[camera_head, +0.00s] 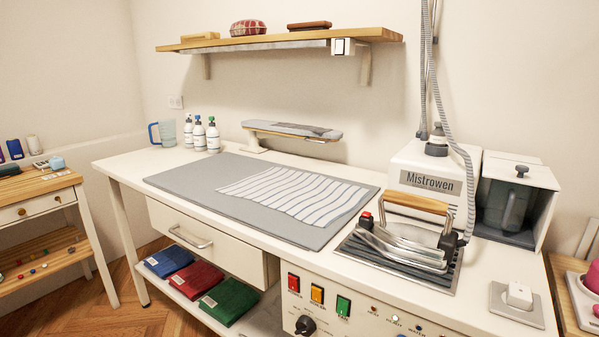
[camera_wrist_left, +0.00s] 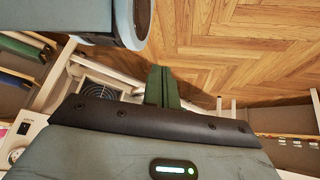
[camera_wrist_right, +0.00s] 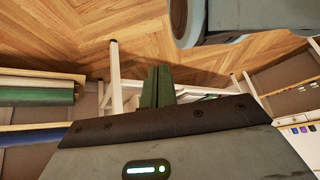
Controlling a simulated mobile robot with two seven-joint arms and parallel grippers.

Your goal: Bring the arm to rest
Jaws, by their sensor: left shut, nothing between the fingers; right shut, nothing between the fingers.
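Neither arm shows in the head view. In the left wrist view my left gripper (camera_wrist_left: 162,86) shows as two dark green fingers pressed together, empty, over the wooden floor and the white legs of furniture. In the right wrist view my right gripper (camera_wrist_right: 158,86) looks the same, its fingers together and empty over the floor and a white frame. A grey-blue rounded part of my own body shows at the top of both wrist views. Both grippers look apart from any object.
The white worktable (camera_head: 120,163) carries a grey mat (camera_head: 180,178) with striped cloth (camera_head: 300,195), an iron (camera_head: 405,245) and a steam unit (camera_head: 405,160). A wooden side table (camera_head: 40,185) stands left. Folded cloths (camera_head: 195,278) lie on the lower shelf. The floor (camera_head: 120,315) at front left is clear.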

